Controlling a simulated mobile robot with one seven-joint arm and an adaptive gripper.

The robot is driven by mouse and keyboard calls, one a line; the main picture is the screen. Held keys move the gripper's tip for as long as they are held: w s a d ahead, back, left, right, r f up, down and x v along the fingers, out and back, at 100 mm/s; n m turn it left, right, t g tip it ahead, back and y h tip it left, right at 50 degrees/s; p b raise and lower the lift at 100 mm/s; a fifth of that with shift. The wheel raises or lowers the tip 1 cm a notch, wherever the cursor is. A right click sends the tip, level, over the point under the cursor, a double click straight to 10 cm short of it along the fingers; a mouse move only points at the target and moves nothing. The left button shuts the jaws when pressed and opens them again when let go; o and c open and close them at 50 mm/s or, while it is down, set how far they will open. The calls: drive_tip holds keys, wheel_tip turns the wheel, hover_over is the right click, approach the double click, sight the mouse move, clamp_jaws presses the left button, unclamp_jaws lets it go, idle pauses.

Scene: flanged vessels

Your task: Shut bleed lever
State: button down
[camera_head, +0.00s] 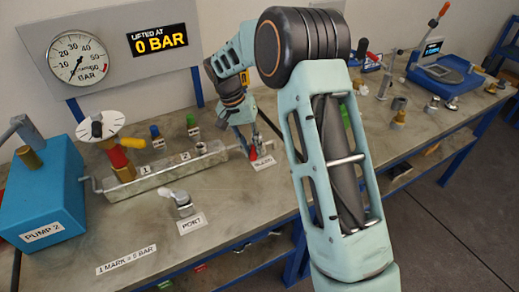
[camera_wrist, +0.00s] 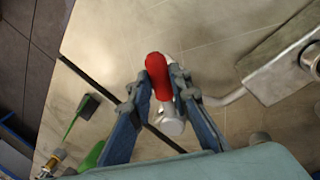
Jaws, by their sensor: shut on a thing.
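The bleed lever has a red handle (camera_wrist: 157,76) on a silver body (camera_wrist: 170,122). In the wrist view my gripper (camera_wrist: 161,84) has one finger on each side of the red handle and is shut on it. In the head view my gripper (camera_head: 248,138) reaches down at the right end of the manifold, and a bit of the red handle (camera_head: 253,153) shows just above the BLEED label (camera_head: 263,162). The lever's exact angle is hard to read, as my fingers and arm hide part of it.
The manifold block (camera_head: 165,174) carries valves and numbered labels, with a white dial wheel (camera_head: 100,125) at its left. A blue pump (camera_head: 42,195) stands at far left. A thin dark rod (camera_wrist: 95,80) crosses near my left finger.

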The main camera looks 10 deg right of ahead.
drive_tip(key=w+a+m+g+y+p, duration=0.1)
drive_tip(key=w+a+m+p, duration=0.3)
drive_tip(key=m, duration=0.6)
drive_tip(key=shift+w+a+m+g+y, duration=0.4)
drive_tip(key=shift+g, duration=0.1)
drive_tip(key=shift+w+r, duration=0.1)
drive_tip(key=c, duration=1.8)
unclamp_jaws()
drive_tip(key=shift+o, duration=0.2)
drive_tip(key=v, duration=0.7)
drive_tip(key=shift+r, duration=0.2)
